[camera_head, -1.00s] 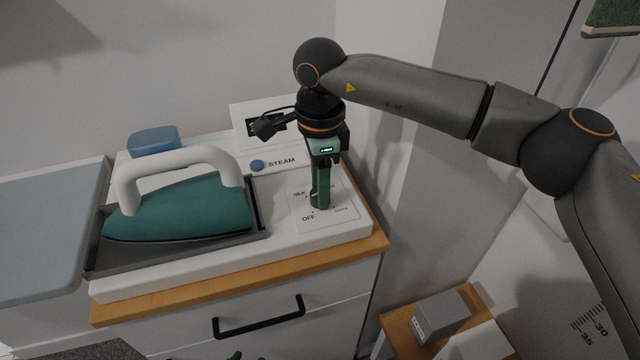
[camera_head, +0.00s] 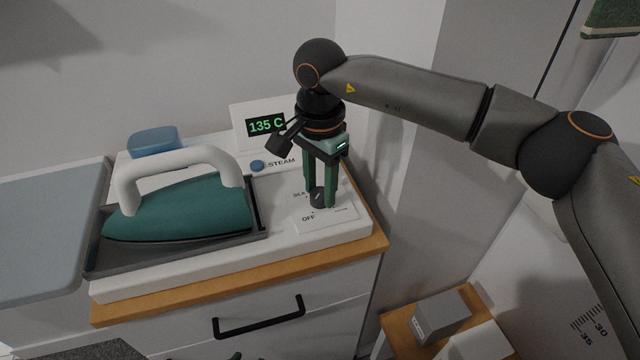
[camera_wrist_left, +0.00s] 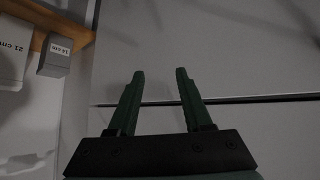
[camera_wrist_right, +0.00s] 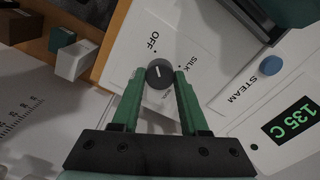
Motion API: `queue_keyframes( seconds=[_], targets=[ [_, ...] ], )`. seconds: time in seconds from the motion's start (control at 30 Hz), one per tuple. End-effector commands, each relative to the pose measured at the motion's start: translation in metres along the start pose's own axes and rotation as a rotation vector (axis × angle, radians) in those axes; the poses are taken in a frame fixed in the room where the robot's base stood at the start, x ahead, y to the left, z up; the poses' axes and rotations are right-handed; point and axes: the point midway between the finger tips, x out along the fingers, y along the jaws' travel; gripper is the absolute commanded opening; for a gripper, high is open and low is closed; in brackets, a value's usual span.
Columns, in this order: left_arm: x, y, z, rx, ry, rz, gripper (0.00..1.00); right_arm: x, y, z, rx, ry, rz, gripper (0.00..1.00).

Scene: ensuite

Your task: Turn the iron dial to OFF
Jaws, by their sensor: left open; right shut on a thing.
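The dark round iron dial (camera_head: 318,198) sits on a white plate (camera_head: 342,216) marked OFF and SILK, on the iron station's right side. It also shows in the right wrist view (camera_wrist_right: 159,73). The dial has a white line that points roughly towards the OFF side there; I cannot tell whether it lines up exactly. My right gripper (camera_head: 321,200) points down from above and is shut on the dial, one finger on each side.
A teal iron (camera_head: 180,211) with a white handle rests in a grey tray (camera_head: 262,234) left of the dial. A blue STEAM button (camera_head: 257,165) and a display (camera_head: 265,125) reading 135 C stand behind. A wall is close on the right.

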Motion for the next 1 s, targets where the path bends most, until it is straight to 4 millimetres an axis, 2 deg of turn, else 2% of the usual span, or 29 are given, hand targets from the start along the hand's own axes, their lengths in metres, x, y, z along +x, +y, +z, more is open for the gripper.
queue_keyframes(
  seconds=[0.37,0.4,0.63,0.87,1.0],
  targets=[
    [-0.0002,-0.0005,0.0005,0.000,-0.002,-0.001,0.50,-0.0016,-0.0007,-0.0005,-0.005,0.001,-0.004,0.00],
    [-0.0002,-0.0005,0.0005,0.000,-0.002,-0.001,0.50,-0.0016,-0.0007,-0.0005,-0.005,0.001,-0.004,0.48],
    [-0.0002,-0.0005,0.0006,0.000,-0.002,-0.001,0.50,-0.0008,-0.0003,-0.0003,-0.004,0.001,-0.002,0.74],
    [-0.0003,-0.0005,0.0004,0.000,-0.002,-0.001,0.50,-0.0007,-0.0001,-0.0001,-0.004,0.000,-0.001,0.74],
    [-0.0003,-0.0004,0.0004,0.000,-0.002,-0.001,0.50,-0.0098,-0.0005,-0.0003,-0.003,0.002,-0.002,0.74]
  ],
)
